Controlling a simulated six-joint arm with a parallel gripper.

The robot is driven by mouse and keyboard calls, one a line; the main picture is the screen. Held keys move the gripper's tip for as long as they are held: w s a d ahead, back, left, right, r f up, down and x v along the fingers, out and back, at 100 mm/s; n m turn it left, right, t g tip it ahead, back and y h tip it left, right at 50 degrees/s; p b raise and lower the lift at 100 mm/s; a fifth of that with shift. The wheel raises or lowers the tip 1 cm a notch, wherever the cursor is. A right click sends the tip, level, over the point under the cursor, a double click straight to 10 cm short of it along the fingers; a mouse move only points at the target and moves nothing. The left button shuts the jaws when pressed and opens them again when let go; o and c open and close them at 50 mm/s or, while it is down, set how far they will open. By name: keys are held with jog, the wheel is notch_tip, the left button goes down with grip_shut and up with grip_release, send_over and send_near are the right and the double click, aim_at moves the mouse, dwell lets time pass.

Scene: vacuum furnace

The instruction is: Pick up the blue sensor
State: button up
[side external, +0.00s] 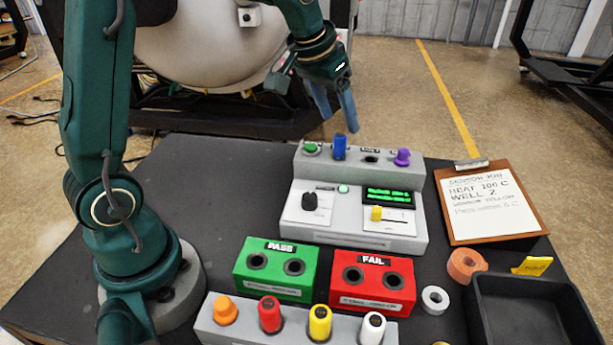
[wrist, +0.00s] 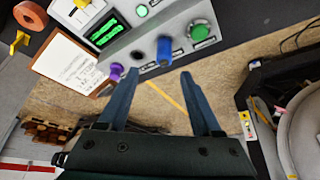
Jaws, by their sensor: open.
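The blue sensor (side external: 340,146) stands upright in a well on the raised back ledge of the grey console (side external: 400,160), between a green button (side external: 311,149) and an empty well (side external: 371,158). My gripper (side external: 342,122) is open and empty, with its blue fingers pointing down above and behind the ledge, close to the sensor. In the wrist view, the blue sensor (wrist: 164,52) shows just beyond the gap between the fingertips (wrist: 160,75). No contact shows between the fingers and the sensor.
A purple piece (side external: 402,157) stands at the ledge's right end. The console front has a black knob, display and yellow slider. In front are a green PASS block (side external: 275,282), a red FAIL block (side external: 346,290) and a rack of coloured sensors. A clipboard (side external: 488,238) and black tray (side external: 485,312) lie right.

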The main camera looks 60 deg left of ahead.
aim_at(339, 135)
jog(key=shift+a+f+g, duration=0.25)
jog(key=shift+f+g, duration=0.05)
jog(key=shift+f, duration=0.75)
jog(key=shift+x, duration=2.35)
jog(key=shift+r, duration=0.1)
grip_shut()
